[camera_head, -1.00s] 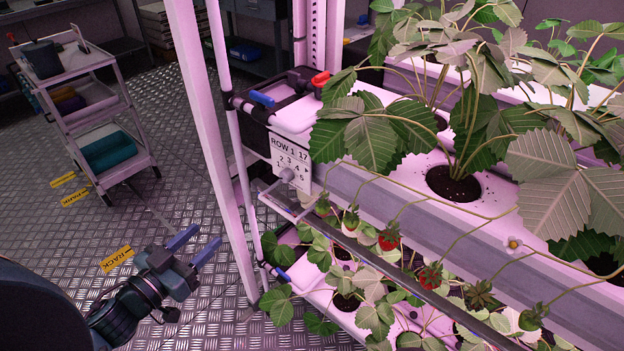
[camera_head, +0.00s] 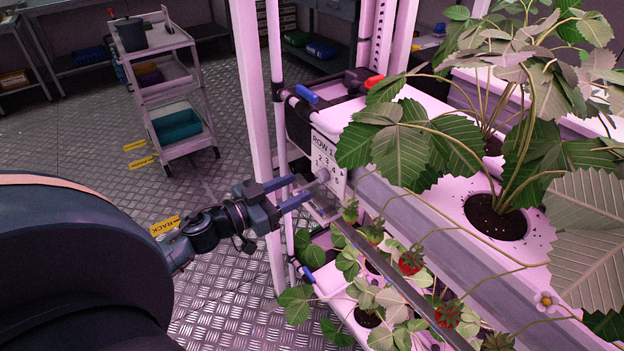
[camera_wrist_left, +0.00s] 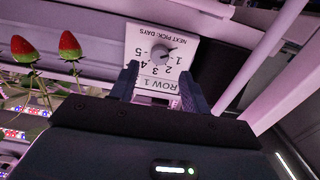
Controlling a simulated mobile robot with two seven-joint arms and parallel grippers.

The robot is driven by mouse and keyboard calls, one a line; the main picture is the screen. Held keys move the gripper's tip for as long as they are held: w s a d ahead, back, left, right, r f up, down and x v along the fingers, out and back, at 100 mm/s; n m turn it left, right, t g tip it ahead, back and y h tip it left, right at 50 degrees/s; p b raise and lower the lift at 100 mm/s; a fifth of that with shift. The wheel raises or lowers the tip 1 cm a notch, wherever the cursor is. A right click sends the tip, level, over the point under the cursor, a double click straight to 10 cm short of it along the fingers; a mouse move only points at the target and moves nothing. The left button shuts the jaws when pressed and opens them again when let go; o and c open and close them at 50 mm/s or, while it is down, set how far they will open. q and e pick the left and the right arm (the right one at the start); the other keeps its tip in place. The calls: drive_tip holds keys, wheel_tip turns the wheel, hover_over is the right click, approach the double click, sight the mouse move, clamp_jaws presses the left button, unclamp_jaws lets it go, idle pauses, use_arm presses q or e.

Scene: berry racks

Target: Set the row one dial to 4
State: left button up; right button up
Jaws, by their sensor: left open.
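The row one dial is a round grey knob on a white plate marked ROW 1 (camera_head: 331,158), at the near end of the upper planter row. My left gripper (camera_head: 301,188) is open, its two blue-grey fingers pointing at the plate from the left. In the left wrist view the plate appears upside down, with the dial knob (camera_wrist_left: 159,54) between and just beyond the fingertips (camera_wrist_left: 160,70). Numbers 1 to 5 and the words NEXT PICK DAYS show around the knob. The knob's exact setting is too small to read surely. My right gripper is out of view.
Strawberry plants and red berries (camera_head: 410,262) hang along the row to the right of the plate. A pale upright post (camera_head: 258,130) stands close behind my left gripper. A cart (camera_head: 180,125) stands at the back left, with open metal floor in front of it.

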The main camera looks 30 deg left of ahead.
sight(318, 178)
use_arm(q)
drive_tip(key=shift+x, duration=2.6)
drive_tip(key=shift+c, duration=0.4)
drive_tip(key=c, duration=0.9)
